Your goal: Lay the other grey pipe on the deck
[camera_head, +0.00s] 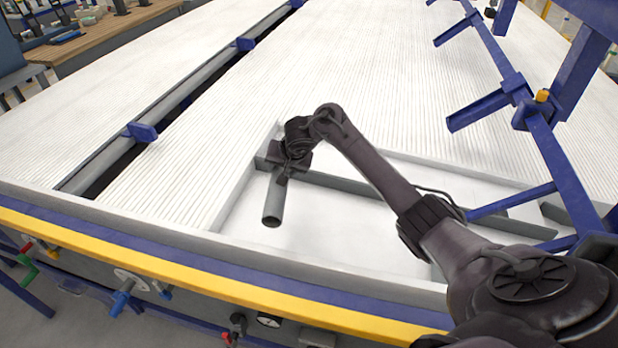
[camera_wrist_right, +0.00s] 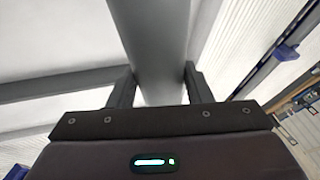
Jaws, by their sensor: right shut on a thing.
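My right gripper (camera_head: 284,170) is shut on a grey pipe (camera_head: 273,204) over the white recess of the deck (camera_head: 300,75). The pipe's open round end points toward the front edge; its far part is hidden behind my gripper and wrist. In the right wrist view the two black fingers (camera_wrist_right: 158,88) stand on either side of the pipe (camera_wrist_right: 155,35). Whether the pipe touches the recess floor I cannot tell. My left gripper is not in view.
A long grey bar (camera_head: 375,187) crosses the recess behind the held pipe. A blue frame with side arms (camera_head: 540,130) stands on the right. A yellow rail (camera_head: 200,272) runs along the front. A dark slot with a grey tube (camera_head: 185,90) lies to the left.

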